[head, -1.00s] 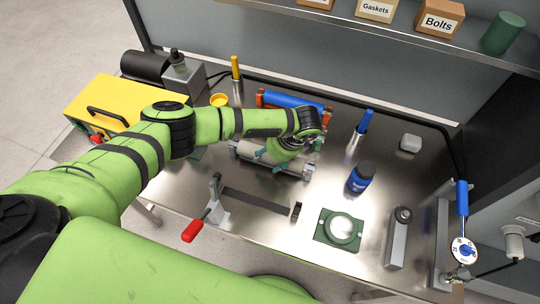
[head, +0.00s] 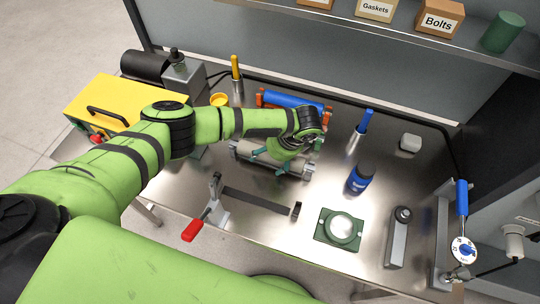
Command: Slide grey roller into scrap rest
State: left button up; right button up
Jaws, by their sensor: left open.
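A grey roller (head: 244,152) lies on the metal table, tilted slightly down to the right, with metal end pieces showing at both ends. My left gripper (head: 269,163) is open, reaching down over the roller's middle, with one teal finger on either side of it. The hand hides part of the roller, and I cannot tell whether the fingers touch it. Just behind, a blue roller (head: 293,101) rests between orange end supports (head: 261,97). I cannot tell which holder is the scrap rest. My right gripper is not in view.
A red-handled clamp (head: 218,205) with a dark bar stands in front. A green fixture (head: 340,229), a blue bottle (head: 361,178) and a blue-handled tool (head: 361,130) stand to the right. A yellow machine (head: 103,105) is at left. Some table is clear between them.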

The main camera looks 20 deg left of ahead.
pick_arm(q)
jog(key=shift+r, duration=0.15)
jog(key=shift+p+v, duration=2)
jog(key=shift+v, duration=0.15)
jog(key=shift+d, duration=0.1)
jog(key=v, duration=1.2)
jog(key=shift+w, duration=0.1)
dwell(0.5)
